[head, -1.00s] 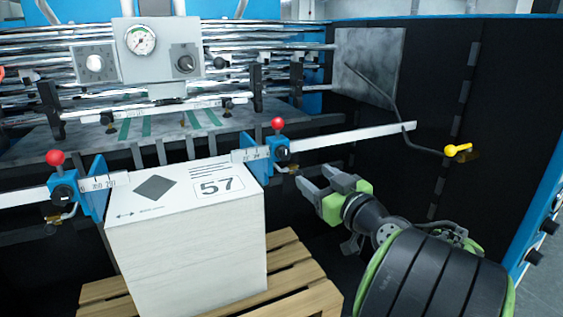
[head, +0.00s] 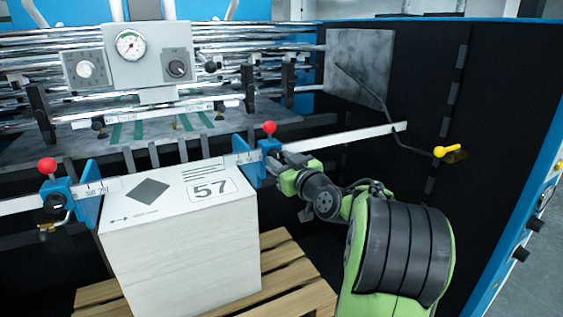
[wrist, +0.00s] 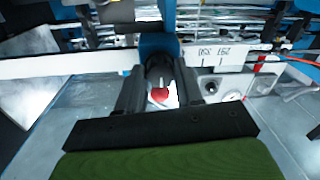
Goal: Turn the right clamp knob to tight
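The right clamp (head: 247,168) is a blue block on the white scale bar, with a red ball (head: 269,127) on top. Its black clamp knob (wrist: 160,68) shows between my fingers in the wrist view; in the head view my gripper hides most of it. My gripper (head: 284,160) is at the right side of the clamp. In the wrist view my gripper (wrist: 160,85) has its two dark fingers apart, one on each side of the knob. I cannot tell whether they touch it. The knob's setting cannot be read.
The left clamp (head: 58,196) has its own red ball (head: 47,166). A white stack marked 57 (head: 185,240) stands on a wooden pallet (head: 290,285) below the bar. A bent rod with a yellow knob (head: 440,151) is at the right, before the dark wall.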

